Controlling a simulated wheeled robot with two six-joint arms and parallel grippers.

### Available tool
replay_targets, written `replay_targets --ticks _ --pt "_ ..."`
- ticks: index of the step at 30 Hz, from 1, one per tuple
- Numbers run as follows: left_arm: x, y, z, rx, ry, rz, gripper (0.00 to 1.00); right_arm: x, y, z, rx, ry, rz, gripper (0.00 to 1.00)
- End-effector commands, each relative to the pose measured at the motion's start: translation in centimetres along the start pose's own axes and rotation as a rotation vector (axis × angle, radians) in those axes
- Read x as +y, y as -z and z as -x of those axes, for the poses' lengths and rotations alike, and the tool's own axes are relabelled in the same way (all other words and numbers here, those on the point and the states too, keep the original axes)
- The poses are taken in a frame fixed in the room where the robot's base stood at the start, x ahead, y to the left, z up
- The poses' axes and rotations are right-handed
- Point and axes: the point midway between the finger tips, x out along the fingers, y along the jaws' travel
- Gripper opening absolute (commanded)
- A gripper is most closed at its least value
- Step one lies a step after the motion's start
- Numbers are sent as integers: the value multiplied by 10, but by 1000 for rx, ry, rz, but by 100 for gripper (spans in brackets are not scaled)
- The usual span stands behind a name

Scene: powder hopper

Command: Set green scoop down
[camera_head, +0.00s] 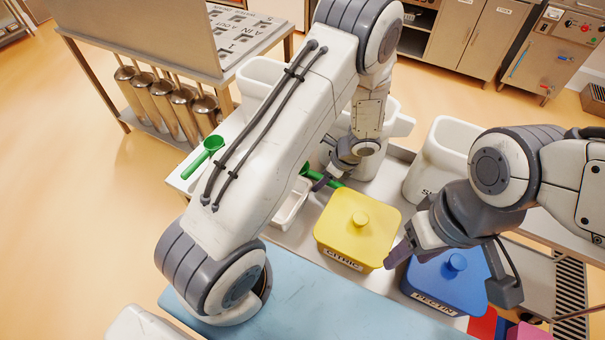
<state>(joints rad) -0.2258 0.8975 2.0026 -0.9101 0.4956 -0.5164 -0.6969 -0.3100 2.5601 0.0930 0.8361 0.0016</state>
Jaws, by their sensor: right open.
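A green scoop (214,143) lies at the left edge of the steel table, its handle pointing down-left. Another green scoop (337,184) shows in part beside my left gripper (330,176), behind the yellow box. The gripper's fingers overlap this scoop, and I cannot tell whether they are shut on it. My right gripper (453,268) is open over the blue box labelled PECTIN (440,288), with a finger on each side of its lid knob. No scoop shows in my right gripper.
A yellow lidded box labelled CITRIC (345,222) stands between the grippers. A small white tray (292,207) is left of it. White hoppers (440,160) stand behind. A light blue mat (320,305) at the front is mostly clear. Red and pink items lie at lower right.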

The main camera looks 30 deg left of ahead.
Motion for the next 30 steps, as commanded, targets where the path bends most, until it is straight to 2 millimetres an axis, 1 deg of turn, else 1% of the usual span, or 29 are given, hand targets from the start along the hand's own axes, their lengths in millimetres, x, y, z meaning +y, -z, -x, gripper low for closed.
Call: replay_targets --ticks 2,5,6,7,8,17,23,26,30 --pt "0 0 0 0 0 0 62 0 0 0 0 0 0 57" --pt "0 0 0 0 0 0 28 0 0 0 0 0 0 57" --pt "0 0 0 0 0 0 13 0 0 0 0 0 0 57" --pt "0 0 0 0 0 0 1 0 0 0 0 0 0 57" --pt "0 0 0 0 0 0 0 0 0 0 0 0 0 57" --pt "0 0 0 0 0 0 0 0 0 0 0 0 0 57" --pt "0 -4 8 0 1 0 0 -1 0 8 0 0 0 57" --pt "-2 -8 20 0 5 3 0 0 0 4 0 0 0 57" --pt "-1 -18 43 0 5 3 0 0 0 3 0 0 0 57"
